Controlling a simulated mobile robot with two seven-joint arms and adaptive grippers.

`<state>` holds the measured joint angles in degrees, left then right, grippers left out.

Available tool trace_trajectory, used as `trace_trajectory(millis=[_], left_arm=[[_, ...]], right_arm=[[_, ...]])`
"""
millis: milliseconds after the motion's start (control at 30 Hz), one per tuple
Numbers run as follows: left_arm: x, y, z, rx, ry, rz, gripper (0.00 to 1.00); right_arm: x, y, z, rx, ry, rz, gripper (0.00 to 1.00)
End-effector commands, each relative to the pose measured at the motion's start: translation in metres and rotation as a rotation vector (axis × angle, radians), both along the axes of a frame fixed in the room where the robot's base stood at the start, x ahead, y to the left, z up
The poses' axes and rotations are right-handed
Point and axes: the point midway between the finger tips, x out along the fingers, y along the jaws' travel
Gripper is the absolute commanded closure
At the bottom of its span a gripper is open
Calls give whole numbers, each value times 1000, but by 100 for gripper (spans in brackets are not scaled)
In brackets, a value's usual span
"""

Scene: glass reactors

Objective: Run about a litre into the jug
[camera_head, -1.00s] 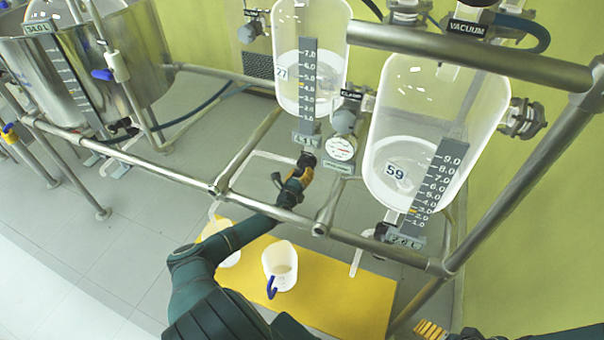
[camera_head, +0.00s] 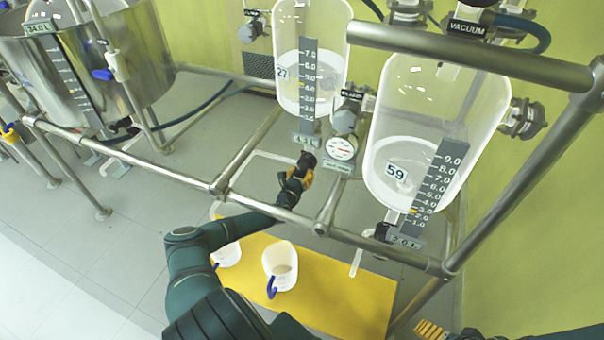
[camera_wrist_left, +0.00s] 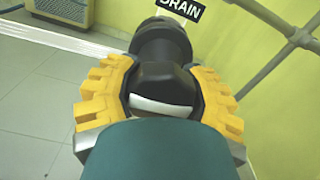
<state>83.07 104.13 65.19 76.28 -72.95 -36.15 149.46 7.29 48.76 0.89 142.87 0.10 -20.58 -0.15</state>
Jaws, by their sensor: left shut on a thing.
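My left gripper (camera_head: 297,178) has its yellow jaws shut on a black drain valve part under the glass reactor marked 27 (camera_head: 288,92). In the left wrist view the jaws (camera_wrist_left: 160,105) close around this black valve part (camera_wrist_left: 162,70), with a DRAIN label (camera_wrist_left: 182,8) behind it. A white jug (camera_head: 281,262) with a blue handle stands on the yellow mat (camera_head: 335,295), with some pale content low inside. A second white jug (camera_head: 228,254) stands to its left, partly behind my arm. Any stream from the valve cannot be seen. My right gripper (camera_head: 430,329) shows only partly at the bottom edge.
A second glass reactor marked 59 (camera_head: 405,150) hangs to the right. Steel frame rails (camera_head: 130,158) run in front of the vessels. A steel tank (camera_head: 150,60) stands at the left. The grey floor (camera_head: 110,250) at left is clear.

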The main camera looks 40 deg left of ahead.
Motion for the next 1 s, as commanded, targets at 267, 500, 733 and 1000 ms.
trace_trajectory(millis=[267,500,733,1000], left_arm=[[-2,-1,-4,-4,7,-1,16],[-2,-1,-2,-2,3,-1,16],[-23,-7,-2,-3,4,-2,16],[-76,-23,-2,-5,5,1,16]], right_arm=[[0,0,0,0,0,0,16],[0,0,0,0,0,0,16],[0,0,0,0,0,0,16],[0,0,0,0,0,0,16]])
